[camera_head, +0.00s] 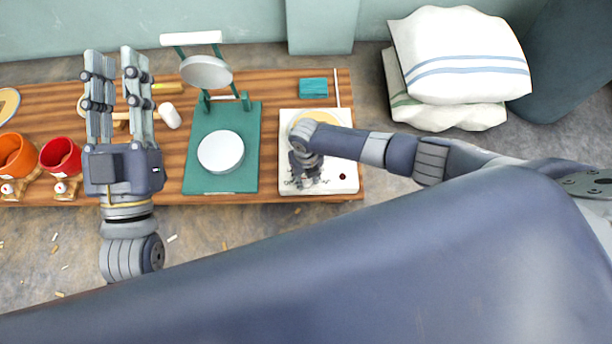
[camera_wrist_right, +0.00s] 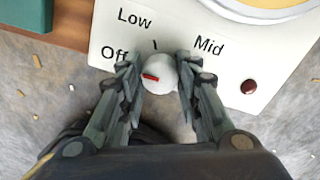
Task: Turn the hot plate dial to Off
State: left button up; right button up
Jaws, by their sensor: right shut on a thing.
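The white hot plate (camera_head: 340,170) stands at the right end of the wooden table, with a yellowish round heating surface on its far part. In the right wrist view, its panel (camera_wrist_right: 255,55) shows the labels Off, Low and Mid. My right gripper (camera_wrist_right: 158,68) is shut on the dial, one finger at each side. In the head view, my right gripper (camera_head: 305,172) hides the dial. My left gripper (camera_head: 113,58) is open and empty above the table's left part.
A green press (camera_head: 250,150) with a white disc stands left of the hot plate. A teal block (camera_head: 313,88) lies behind the plate. An orange cup (camera_head: 15,155) and red cup (camera_head: 60,157) stand far left. Stacked sacks (camera_head: 460,60) lie on the floor at right.

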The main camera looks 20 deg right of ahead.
aim_at(306, 179)
jog(key=shift+s, duration=0.1)
jog(key=shift+c, duration=0.2)
jog(key=o, duration=1.1)
jog(key=shift+r, duration=0.5)
notch_tip(306, 179, up, 11)
jog(key=shift+f, duration=0.1)
